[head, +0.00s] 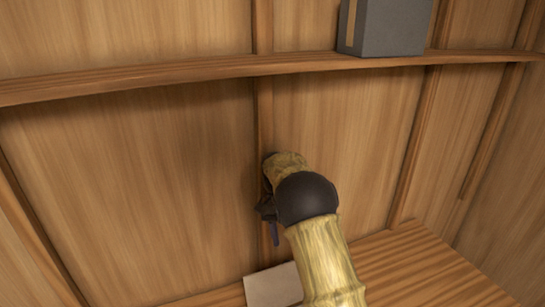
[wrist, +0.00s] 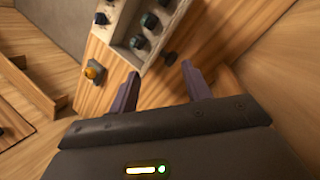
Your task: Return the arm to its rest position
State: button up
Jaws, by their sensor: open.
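My arm, in bamboo-like links with a dark round joint, reaches up from the bottom of the head view, in front of a wooden plank wall (head: 130,190). My gripper (head: 270,222) is partly hidden behind the joint, with a dark finger pointing down. In the wrist view my gripper (wrist: 158,80) shows two purple-grey fingers spread apart. Nothing is between them.
A wooden shelf (head: 160,75) crosses above my arm, bearing a grey box (head: 390,28). A pale flat piece (head: 273,285) lies below on the wooden surface (head: 420,265).

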jog(key=shift+s+d+r, duration=0.15)
jog(key=shift+s+d, duration=0.1)
jog(key=shift+d, duration=0.05)
jog(key=s+d+n+t, duration=0.2)
jog(key=s+d+t, duration=0.1)
jog(key=s, duration=0.8)
jog(key=s+d+n+t+y, duration=0.1)
jog(key=s+d+t, duration=0.3)
jog(key=s, duration=0.7)
jog(key=shift+s+d+n+y, duration=0.25)
jog(key=shift+d+n+y, duration=0.05)
jog(key=shift+d+n, duration=0.65)
jog(key=shift+r, duration=0.5)
